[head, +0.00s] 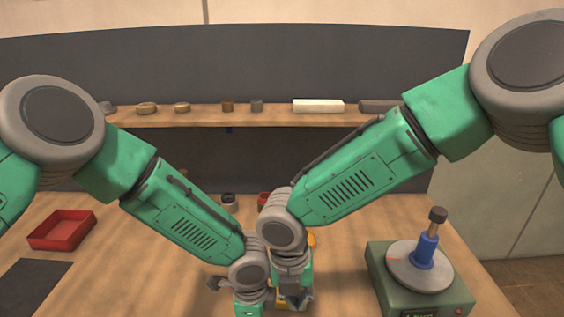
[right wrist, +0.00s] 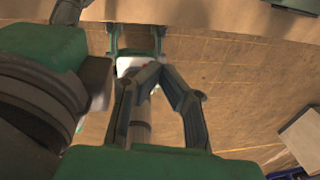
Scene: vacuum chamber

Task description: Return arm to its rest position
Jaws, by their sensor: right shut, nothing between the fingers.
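My right arm comes in from the right in the head view and reaches down to the bottom centre. My right gripper (head: 293,302) is partly cut off by the lower edge there. In the right wrist view its two dark fingers (right wrist: 154,70) meet at the tips, shut and empty. A grey cylinder with a pale top (right wrist: 139,122) shows behind and between the finger links. My left arm's wrist (head: 249,272) is close beside the right wrist in the head view; whether they touch is unclear. The left gripper's fingers are not clearly visible.
A red tray (head: 62,230) lies on the wooden table at left. A green device with a round plate (head: 419,266) and a blue post stands at right. A shelf (head: 215,119) with several small parts runs along the back. Bare table lies between tray and left arm.

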